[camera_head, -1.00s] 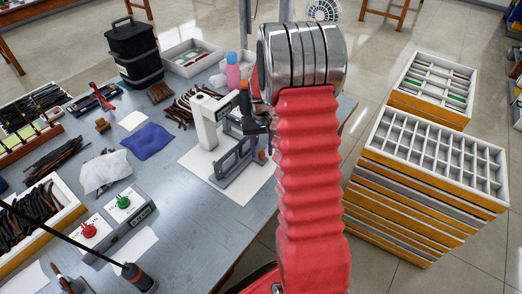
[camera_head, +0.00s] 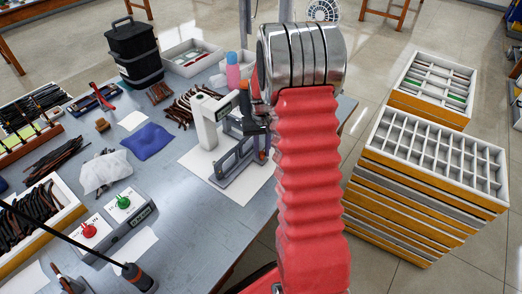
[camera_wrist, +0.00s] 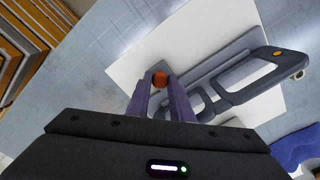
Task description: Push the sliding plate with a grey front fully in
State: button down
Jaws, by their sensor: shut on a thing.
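A white upright press (camera_head: 206,122) stands on a white sheet (camera_head: 198,163). A low dark grey frame-shaped part (camera_head: 238,160) stands in front of it; it also shows in the wrist view (camera_wrist: 262,72). I cannot tell clearly which part is the plate's grey front, or how far in the plate sits. My gripper (camera_wrist: 158,84) points at the sheet and is shut on an orange-brown knob (camera_wrist: 159,77), seen between its purple-grey fingertips. In the head view my red arm hides most of the gripper.
Left of the press are a blue cloth (camera_head: 147,141), dark strips (camera_head: 191,105) and a control box (camera_head: 126,222) with red and green buttons. A black bin (camera_head: 133,52) stands at the back left. Drawer stacks with a white compartment tray (camera_head: 440,150) stand right of the table.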

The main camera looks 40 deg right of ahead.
jog(key=shift+w, duration=0.1)
jog(key=shift+w+a, duration=0.2)
jog(key=shift+w, duration=0.5)
jog(key=c, duration=1.6)
grip_release()
jog(key=shift+r, duration=0.15)
notch_tip(320, 180, up, 14)
jog(key=shift+f, duration=0.25)
jog(key=shift+f, duration=0.1)
